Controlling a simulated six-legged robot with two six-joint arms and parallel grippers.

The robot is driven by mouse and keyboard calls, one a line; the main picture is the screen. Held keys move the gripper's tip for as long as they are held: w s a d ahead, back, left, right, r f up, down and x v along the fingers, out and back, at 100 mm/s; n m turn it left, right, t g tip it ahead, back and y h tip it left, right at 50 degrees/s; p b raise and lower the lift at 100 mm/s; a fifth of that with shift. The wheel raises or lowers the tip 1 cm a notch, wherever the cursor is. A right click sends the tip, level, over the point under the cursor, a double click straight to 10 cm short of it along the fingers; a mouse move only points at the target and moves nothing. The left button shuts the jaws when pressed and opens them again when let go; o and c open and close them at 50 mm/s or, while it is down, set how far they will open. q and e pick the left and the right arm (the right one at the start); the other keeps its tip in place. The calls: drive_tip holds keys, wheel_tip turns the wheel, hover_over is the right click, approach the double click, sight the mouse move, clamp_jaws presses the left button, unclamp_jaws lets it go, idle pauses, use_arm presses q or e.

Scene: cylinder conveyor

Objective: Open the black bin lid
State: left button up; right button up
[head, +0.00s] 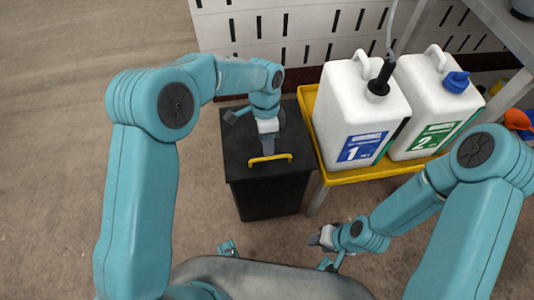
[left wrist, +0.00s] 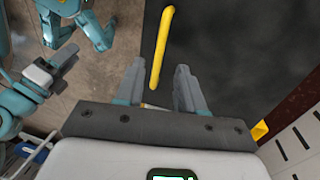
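The black bin (head: 268,195) stands on the floor in the middle of the head view. Its black lid (head: 240,150) lies flat and closed, with a yellow bar handle (head: 270,158) near its front edge. My left gripper (head: 268,150) is above the lid, fingers pointing down just behind the handle. In the left wrist view my left gripper (left wrist: 158,82) is open, and the yellow handle (left wrist: 162,45) lies in line with the gap between its fingers. Contact with the handle cannot be told. My right gripper (head: 322,238) hangs low, right of the bin's front; its finger opening is unclear.
A yellow-edged stand (head: 338,177) close to the bin's right carries white canisters marked 1 (head: 345,115) and 2 (head: 425,100). A slatted white wall (head: 235,32) is behind. A grey shelf (head: 500,22) is at upper right. The floor left of the bin is clear.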

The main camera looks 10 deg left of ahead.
use_arm(q)
drive_tip(key=f, duration=0.2)
drive_tip(key=s+f, duration=0.1)
drive_tip(key=f, duration=0.1)
drive_tip(key=shift+d+f+b, duration=0.1)
drive_tip(key=shift+d+b, duration=0.05)
drive_tip(key=shift+b, duration=0.2)
